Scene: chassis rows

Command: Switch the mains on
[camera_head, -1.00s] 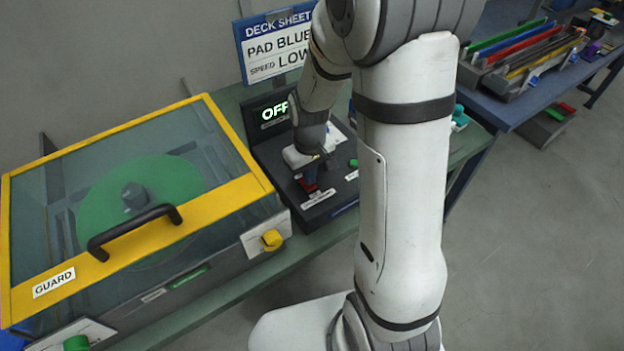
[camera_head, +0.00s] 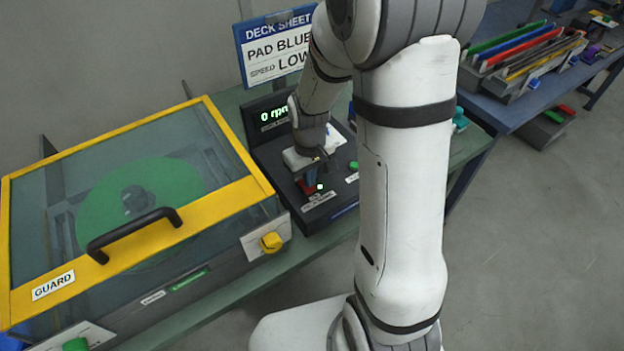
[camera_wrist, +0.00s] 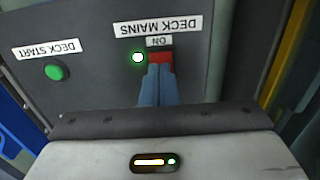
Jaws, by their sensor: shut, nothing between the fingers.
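The red mains switch (camera_wrist: 161,57) is on the dark control panel under the labels "DECK MAINS" and "ON" in the wrist view. A lamp (camera_wrist: 138,57) beside it glows white-green, and it also shows lit in the head view (camera_head: 320,187). My gripper (camera_wrist: 158,68) is shut with nothing in it, its blue fingertips at the switch and covering part of it; I cannot tell whether they still press it. In the head view my gripper (camera_head: 309,184) reaches down to the panel. The display (camera_head: 274,117) reads "0 rpm".
A green deck start button (camera_wrist: 56,71) sits beside the mains switch. A yellow-framed guard (camera_head: 230,145) with a black handle covers a green disc at the left. A sign (camera_head: 275,48) reads "PAD BLUE, SPEED LOW". A rack of coloured pads (camera_head: 520,60) stands at the right.

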